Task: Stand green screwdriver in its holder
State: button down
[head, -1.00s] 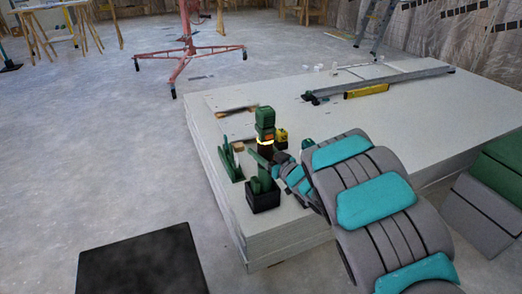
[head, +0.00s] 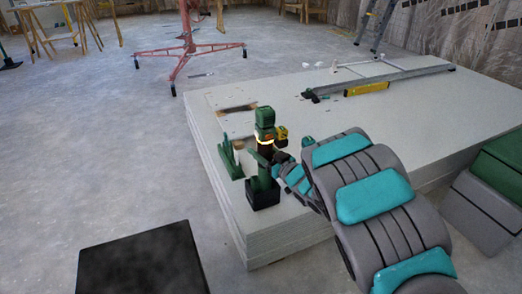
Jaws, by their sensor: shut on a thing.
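My gripper (head: 262,158) points down over the near left corner of the panel stack (head: 400,115). It is shut on a green piece, which I take to be the green screwdriver (head: 262,180). Directly below is a small dark open box (head: 263,196), seemingly the holder. The screwdriver's green part shows upright at the box's opening; how deep it sits I cannot tell.
A green upright rack (head: 231,160) stands just left of the gripper. A yellow tool (head: 281,136) stands just behind it. A yellow level (head: 367,89) and a grey metal rail (head: 410,78) lie toward the back. The middle of the panel top is clear.

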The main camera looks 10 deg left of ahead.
aim_at(270, 157)
grip_release()
jog(key=shift+f, duration=0.1)
dwell(0.6)
jog(key=shift+s+d, duration=0.25)
jog(key=shift+d, duration=0.05)
dwell(0.5)
jog(key=shift+s+d, duration=0.4)
jog(key=shift+d, duration=0.15)
jog(key=shift+s+d, duration=0.35)
jog(key=shift+d, duration=0.1)
jog(key=v, duration=0.8)
jog(key=shift+s+d+p, duration=0.25)
jog(key=shift+d+p, duration=0.05)
jog(key=shift+p, duration=0.1)
dwell(0.7)
jog(key=shift+w, duration=0.1)
